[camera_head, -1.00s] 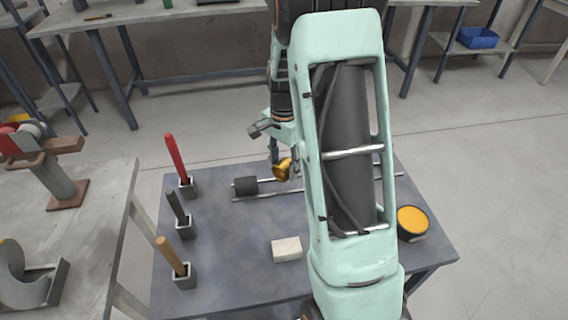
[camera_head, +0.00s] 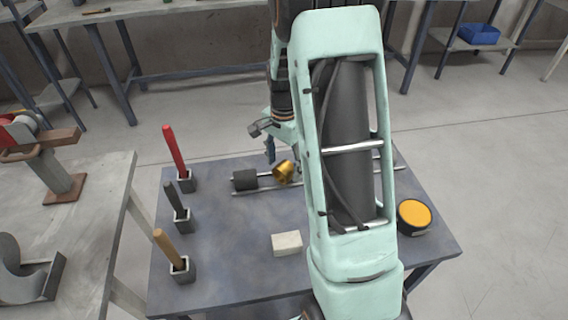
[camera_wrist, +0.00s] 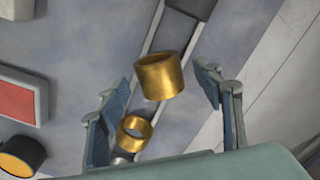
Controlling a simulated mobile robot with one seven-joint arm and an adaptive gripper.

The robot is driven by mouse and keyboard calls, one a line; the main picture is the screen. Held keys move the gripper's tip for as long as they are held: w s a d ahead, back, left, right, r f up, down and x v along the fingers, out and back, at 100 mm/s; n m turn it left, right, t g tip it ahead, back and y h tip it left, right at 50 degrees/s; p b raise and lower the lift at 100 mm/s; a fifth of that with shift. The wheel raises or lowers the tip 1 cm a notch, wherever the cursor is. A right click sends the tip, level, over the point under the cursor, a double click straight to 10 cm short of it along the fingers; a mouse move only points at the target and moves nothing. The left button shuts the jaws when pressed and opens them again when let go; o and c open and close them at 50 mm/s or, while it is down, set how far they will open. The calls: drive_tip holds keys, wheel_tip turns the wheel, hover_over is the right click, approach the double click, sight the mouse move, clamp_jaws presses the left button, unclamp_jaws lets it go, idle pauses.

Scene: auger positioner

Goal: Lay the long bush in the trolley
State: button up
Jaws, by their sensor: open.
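The long brass bush (camera_wrist: 160,76) sits tilted over two parallel rails (camera_wrist: 152,40) in the wrist view. It also shows in the head view (camera_head: 284,172), beside a dark block (camera_head: 245,180) on the rails. I cannot tell whether it rests on the rails. My gripper (camera_wrist: 160,80) is open, its fingers either side of the bush with gaps showing. A shorter brass ring (camera_wrist: 135,132) lies nearer my gripper along the rails; my arm hides it in the head view. No part is clearly recognisable as the trolley, though the dark block on the rails may be it.
Three upright handles, red (camera_head: 174,151), dark (camera_head: 176,202) and tan (camera_head: 169,250), stand in sockets at the table's left. A pale block (camera_head: 287,243) lies in front. A round orange-topped tin (camera_head: 414,216) stands at right. The table's (camera_head: 225,240) middle front is mostly clear.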

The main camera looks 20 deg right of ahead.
wheel_tip(320, 180, up, 12)
idle(0.6)
